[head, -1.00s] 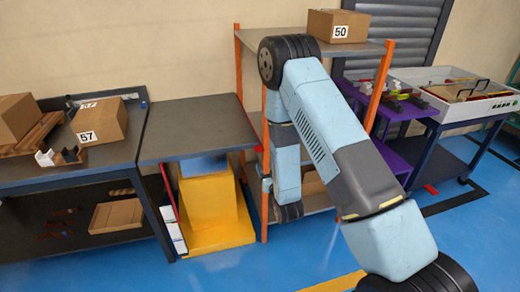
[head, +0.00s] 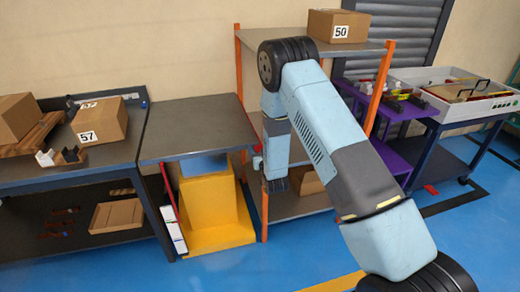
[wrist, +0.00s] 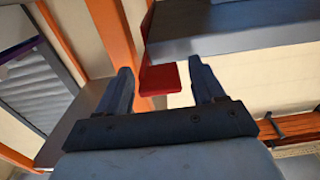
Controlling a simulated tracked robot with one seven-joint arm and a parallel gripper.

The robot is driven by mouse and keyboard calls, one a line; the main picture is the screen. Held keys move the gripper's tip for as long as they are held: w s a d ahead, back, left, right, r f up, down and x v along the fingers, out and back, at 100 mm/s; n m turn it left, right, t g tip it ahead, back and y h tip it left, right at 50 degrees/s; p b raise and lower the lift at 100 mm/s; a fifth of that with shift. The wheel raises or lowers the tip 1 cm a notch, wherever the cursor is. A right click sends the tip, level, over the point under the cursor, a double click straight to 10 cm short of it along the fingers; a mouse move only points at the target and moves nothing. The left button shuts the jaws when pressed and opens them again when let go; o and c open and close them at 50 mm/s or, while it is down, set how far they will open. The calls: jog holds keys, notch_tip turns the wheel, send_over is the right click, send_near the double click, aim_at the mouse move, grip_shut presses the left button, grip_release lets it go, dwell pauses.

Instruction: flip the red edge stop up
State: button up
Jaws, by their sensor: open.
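The red edge stop (wrist: 163,78) shows in the wrist view as a small red block at the edge of a grey top (wrist: 230,32), its lower part sticking out below that edge. My gripper (wrist: 163,74) is open and empty, with one dark finger on each side of the red stop in the picture. I cannot tell whether either finger touches it. My arm hangs in front of the orange-posted shelf there, just right of the grey table (head: 195,128).
An orange post (wrist: 115,35) stands behind the stop in the wrist view. In the head view, the shelf (head: 300,42) carries a box marked 50 (head: 338,26). A box marked 57 (head: 99,120) sits on the left bench.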

jog(key=shift+w+a, duration=0.1)
jog(key=shift+w, duration=0.25)
grip_shut()
dwell(0.5)
